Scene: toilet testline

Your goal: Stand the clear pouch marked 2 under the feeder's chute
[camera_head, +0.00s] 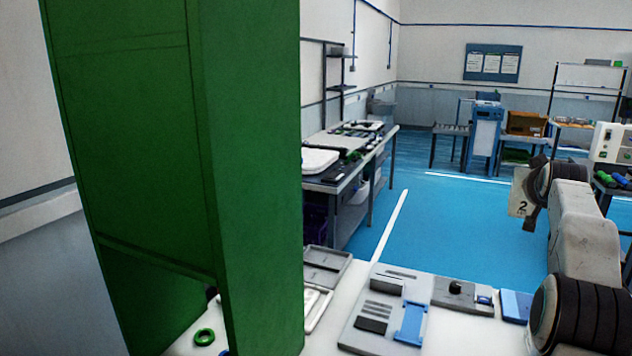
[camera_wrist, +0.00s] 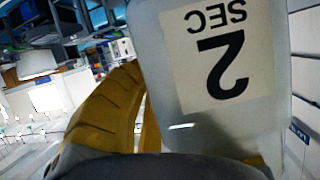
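The clear pouch marked 2 (camera_head: 519,196) hangs in the air at the right of the head view, at the end of my raised arm. It fills the right half of the wrist view (camera_wrist: 225,60), where its pale label reads "SEC 2" upside down. My gripper (camera_head: 534,208) is at the pouch's edge. In the wrist view a yellow finger (camera_wrist: 108,112) lies against the pouch's left side, and the gripper appears shut on it. The other finger is hidden behind the pouch. I cannot make out the feeder's chute; a white machine with green marks (camera_head: 610,143) stands at the right edge.
A tall green panel (camera_head: 250,170) blocks the left of the head view. A white bench in front holds a grey fixture (camera_head: 385,312), trays and a green ring (camera_head: 204,337). A side table (camera_head: 340,185) stands behind. Blue floor (camera_head: 450,220) is open in the middle.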

